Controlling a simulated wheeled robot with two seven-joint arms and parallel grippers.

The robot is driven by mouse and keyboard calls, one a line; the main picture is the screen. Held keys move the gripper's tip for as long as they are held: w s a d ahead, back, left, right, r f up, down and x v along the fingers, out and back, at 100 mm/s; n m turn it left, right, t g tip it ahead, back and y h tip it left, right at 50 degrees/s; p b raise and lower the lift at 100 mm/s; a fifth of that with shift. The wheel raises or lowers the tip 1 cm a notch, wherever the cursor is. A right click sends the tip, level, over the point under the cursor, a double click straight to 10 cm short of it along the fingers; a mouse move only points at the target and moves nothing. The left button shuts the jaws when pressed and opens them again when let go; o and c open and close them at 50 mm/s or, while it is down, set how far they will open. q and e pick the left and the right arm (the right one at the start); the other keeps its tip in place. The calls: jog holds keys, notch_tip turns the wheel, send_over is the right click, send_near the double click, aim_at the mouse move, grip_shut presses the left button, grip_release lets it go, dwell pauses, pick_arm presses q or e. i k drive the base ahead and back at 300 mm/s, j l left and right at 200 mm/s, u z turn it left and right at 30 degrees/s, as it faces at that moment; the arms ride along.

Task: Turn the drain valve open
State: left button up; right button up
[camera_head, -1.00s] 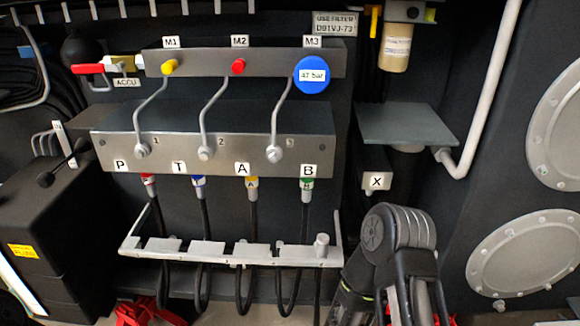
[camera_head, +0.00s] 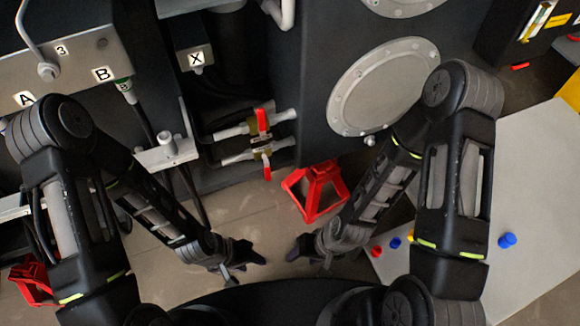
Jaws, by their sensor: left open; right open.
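Two small valves with red lever handles, an upper one (camera_head: 263,121) and a lower one (camera_head: 266,164), sit on pale pipes below the X box. No readable label shows which is the drain valve. The upper handle stands roughly across its pipe; the lower handle points downward, also across its pipe. My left gripper (camera_head: 245,270) is open and empty, below and left of the valves. My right gripper (camera_head: 306,254) is open and empty, below and right of them. Both are apart from the valves.
A red stand (camera_head: 316,190) is on the floor just right of the valves. A round bolted cover (camera_head: 384,86) is on the dark wall. A pale sheet (camera_head: 540,190) with red and blue caps lies at the right. Hoses hang at the left. Bare floor lies beneath the valves.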

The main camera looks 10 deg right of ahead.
aim_at(267, 169)
jog(key=k+z, duration=0.2)
jog(key=z, duration=0.25)
jog(key=k+z, duration=0.2)
jog(key=z, duration=0.25)
jog(key=k+z, duration=0.2)
jog(key=z, duration=0.25)
